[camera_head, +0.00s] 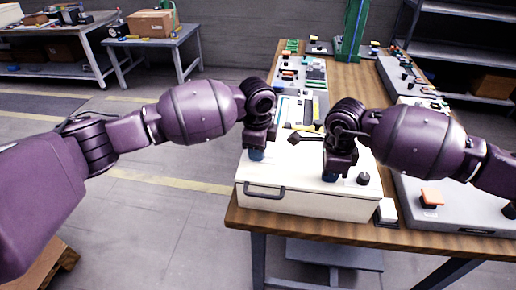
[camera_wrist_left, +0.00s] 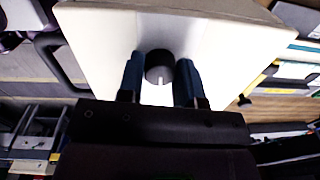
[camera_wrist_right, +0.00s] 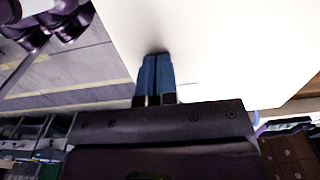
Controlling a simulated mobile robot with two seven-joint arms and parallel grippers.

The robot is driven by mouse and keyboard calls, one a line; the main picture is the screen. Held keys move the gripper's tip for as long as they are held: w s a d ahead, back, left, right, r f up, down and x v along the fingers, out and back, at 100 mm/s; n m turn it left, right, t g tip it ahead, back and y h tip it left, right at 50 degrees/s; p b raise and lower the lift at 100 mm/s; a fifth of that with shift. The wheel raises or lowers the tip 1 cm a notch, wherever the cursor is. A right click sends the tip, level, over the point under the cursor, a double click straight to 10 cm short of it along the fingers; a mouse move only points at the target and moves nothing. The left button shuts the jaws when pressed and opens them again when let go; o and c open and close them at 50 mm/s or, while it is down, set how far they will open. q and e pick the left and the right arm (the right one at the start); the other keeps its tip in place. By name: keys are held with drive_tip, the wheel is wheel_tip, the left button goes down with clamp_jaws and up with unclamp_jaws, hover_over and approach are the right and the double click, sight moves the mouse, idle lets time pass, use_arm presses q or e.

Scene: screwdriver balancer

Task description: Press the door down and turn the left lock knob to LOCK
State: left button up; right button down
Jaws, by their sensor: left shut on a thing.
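The cream door (camera_head: 295,172) lies flat on top of the box on the near end of the bench. My left gripper (camera_head: 256,155) is at the door's left side; in the left wrist view its blue fingers are shut on the round black left lock knob (camera_wrist_left: 159,66), one on each side. A pale line on the knob runs along between the fingers. The knob is hidden behind the fingers in the head view. My right gripper (camera_head: 330,176) is shut and empty; its fingertips (camera_wrist_right: 157,60) are together at the door's surface. Whether they touch it is hard to tell.
The box has a dark handle (camera_head: 265,191) on its front. Another black knob (camera_head: 363,179) is at the door's right side. A grey panel with an orange button (camera_head: 431,197) lies to the right, and tool panels lie farther back on the wooden bench (camera_head: 300,228).

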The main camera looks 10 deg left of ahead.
use_arm(q)
drive_tip(key=shift+d+f+m, duration=0.1)
drive_tip(key=shift+m, duration=0.6)
use_arm(e)
drive_tip(key=shift+f, duration=0.1)
use_arm(q)
drive_tip(key=o, duration=0.9)
drive_tip(key=shift+o, duration=0.2)
wheel_tip(320, 180, up, 12)
drive_tip(key=shift+s, duration=0.3)
